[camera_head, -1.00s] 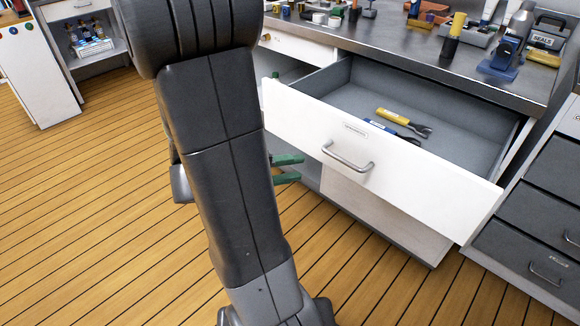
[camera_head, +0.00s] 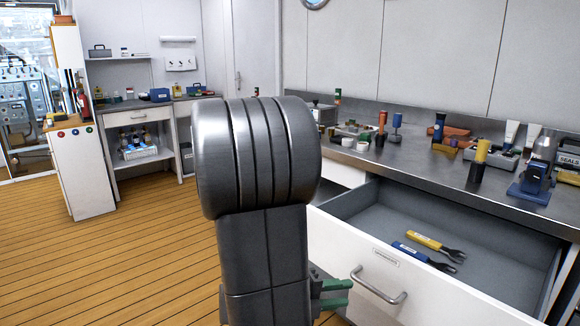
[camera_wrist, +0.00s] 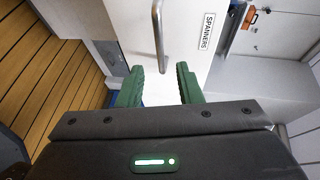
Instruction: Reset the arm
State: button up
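My gripper (camera_head: 346,293) shows its green fingers beside my dark arm, in front of the drawer's left part. In the wrist view my gripper (camera_wrist: 160,70) has its two green fingers apart with nothing between them. The white drawer front (camera_head: 334,246) with its metal handle (camera_head: 378,287) is ahead of the fingers. In the wrist view the handle (camera_wrist: 157,35) and a "SPANNERS" label (camera_wrist: 207,31) show beyond the fingertips. The drawer is pulled open. A yellow spanner (camera_head: 430,243) and a blue spanner (camera_head: 420,256) lie inside it. My arm hides part of the cabinet.
The metal worktop (camera_head: 420,172) above the drawer carries several tools and bottles, among them a yellow-and-black handle (camera_head: 479,160) and a blue vise (camera_head: 530,183). A white cabinet (camera_head: 80,172) and shelf unit stand at the left. The wooden floor (camera_head: 140,265) at left is clear.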

aim_at(371, 289)
jog(key=b+x, duration=0.1)
jog(key=x, duration=0.8)
jog(key=shift+s, duration=0.1)
